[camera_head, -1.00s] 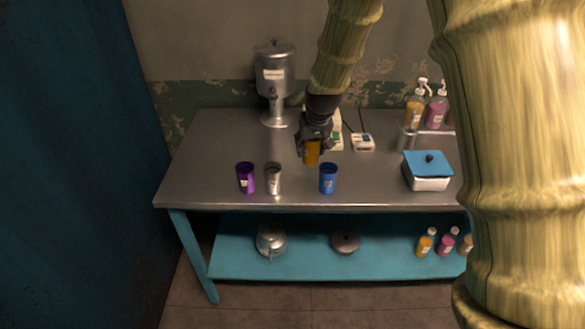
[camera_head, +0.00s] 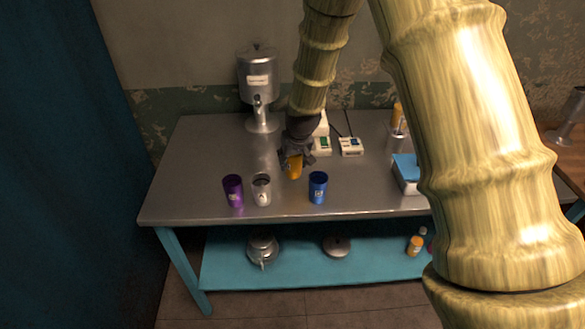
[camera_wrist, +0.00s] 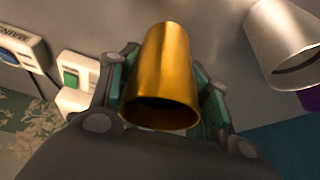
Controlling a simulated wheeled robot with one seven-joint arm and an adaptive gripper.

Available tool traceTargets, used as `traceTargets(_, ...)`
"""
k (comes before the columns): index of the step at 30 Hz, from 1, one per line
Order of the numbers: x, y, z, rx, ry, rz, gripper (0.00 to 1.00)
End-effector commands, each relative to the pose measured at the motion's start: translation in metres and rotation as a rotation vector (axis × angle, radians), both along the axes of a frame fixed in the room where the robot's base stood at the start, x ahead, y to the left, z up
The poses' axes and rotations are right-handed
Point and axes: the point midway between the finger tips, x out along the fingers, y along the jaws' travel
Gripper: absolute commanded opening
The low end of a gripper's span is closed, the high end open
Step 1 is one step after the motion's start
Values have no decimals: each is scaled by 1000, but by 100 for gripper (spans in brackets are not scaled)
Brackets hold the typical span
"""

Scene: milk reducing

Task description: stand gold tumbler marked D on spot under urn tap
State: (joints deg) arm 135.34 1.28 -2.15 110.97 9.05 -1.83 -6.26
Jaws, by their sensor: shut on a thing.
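The gold tumbler (camera_head: 295,167) is in my gripper (camera_head: 292,158), above the steel table behind the row of cups. In the wrist view the gold tumbler (camera_wrist: 163,75) sits between both fingers of my gripper (camera_wrist: 165,85), its dark open mouth toward the camera. I cannot see its mark. The urn (camera_head: 258,78) stands at the back left of the table, with its tap (camera_head: 258,103) at the front above a round base (camera_head: 262,124). The tumbler is to the right of and in front of that base, apart from it.
A purple tumbler (camera_head: 233,191), a silver tumbler (camera_head: 261,189) and a blue tumbler (camera_head: 318,187) stand along the table's front. White devices (camera_head: 350,147) with cables are right of my gripper. A blue-lidded box (camera_head: 405,172) is further right. The table's left side (camera_head: 190,165) is clear.

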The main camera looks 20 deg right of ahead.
Motion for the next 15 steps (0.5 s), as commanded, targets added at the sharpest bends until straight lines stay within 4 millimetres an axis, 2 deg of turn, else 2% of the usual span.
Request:
traceTargets(12,0,0,-37,1,2,-1,23)
traceTargets(15,0,0,-40,0,-1,-1,23)
